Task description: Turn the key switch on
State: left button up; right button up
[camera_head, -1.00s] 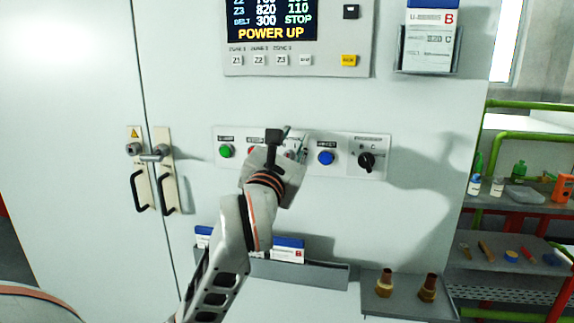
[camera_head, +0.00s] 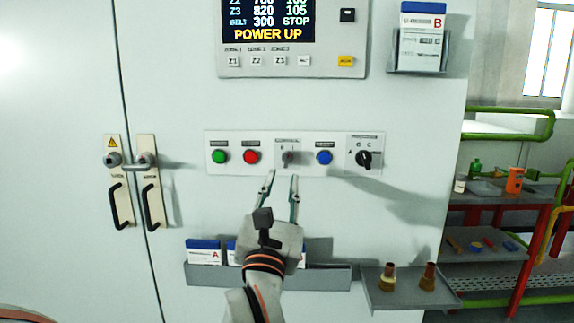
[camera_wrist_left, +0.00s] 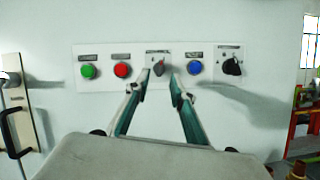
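The key switch (camera_head: 287,158) is a small grey knob on the white control strip, between the red button (camera_head: 251,157) and the blue button (camera_head: 324,157). In the left wrist view the key switch (camera_wrist_left: 159,68) shows between my fingertips, tilted a little. My left gripper (camera_head: 282,178) is open and empty, just below and in front of the key switch. Its two fingers (camera_wrist_left: 160,82) point at the strip. No contact with the key shows. My right gripper is not in view.
A green button (camera_head: 219,157) and a black rotary selector (camera_head: 364,159) sit on the same strip. A display panel (camera_head: 290,68) is above. A card tray (camera_head: 330,278) and a shelf with two brass fittings (camera_head: 410,300) are below. Door handles (camera_head: 150,206) are at left.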

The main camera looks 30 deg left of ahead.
aim_at(287, 160)
pick_arm(q)
jog(key=p+x, duration=0.1)
jog(key=x, duration=0.6)
jog(key=shift+w+a+r, duration=0.1)
jog(key=shift+w, duration=0.2)
